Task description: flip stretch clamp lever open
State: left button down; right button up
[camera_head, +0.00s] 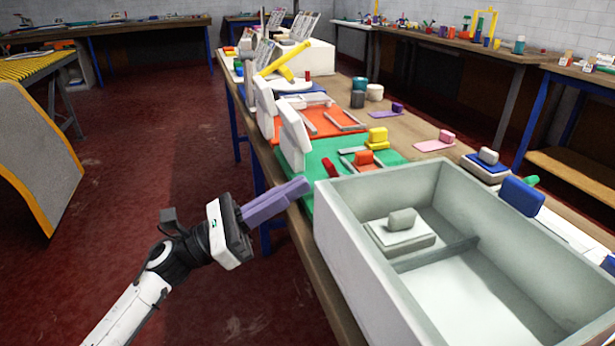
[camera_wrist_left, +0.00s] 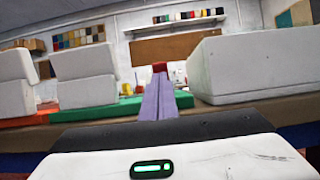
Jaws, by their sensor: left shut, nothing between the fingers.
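My left gripper (camera_head: 298,188) has purple fingers, shut with nothing between them, and it reaches in from the left at the table's near edge, beside the green mat (camera_head: 320,192). In the left wrist view its fingers (camera_wrist_left: 159,88) point at a small red piece (camera_wrist_left: 159,67) just past the tips; contact cannot be told. White upright blocks (camera_head: 293,137) stand at the table edge beyond the gripper. An orange-red block (camera_head: 364,158) and a yellow block (camera_head: 378,136) sit by the green mat. I cannot tell which part is the stretch clamp lever. My right gripper is not in view.
A large pale open box (camera_head: 345,235) with a divider stands right of my left gripper and also fills the right of the left wrist view (camera_wrist_left: 262,65). An orange mat (camera_head: 325,123) lies farther along the table. The red floor left of the table is open.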

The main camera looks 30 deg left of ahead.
aim_at(308, 198)
pick_arm(q)
jog(key=shift+x, duration=1.25)
jog(key=shift+w+d+r, duration=0.2)
jog(key=shift+w+d, duration=0.05)
jog(key=shift+w, duration=0.05)
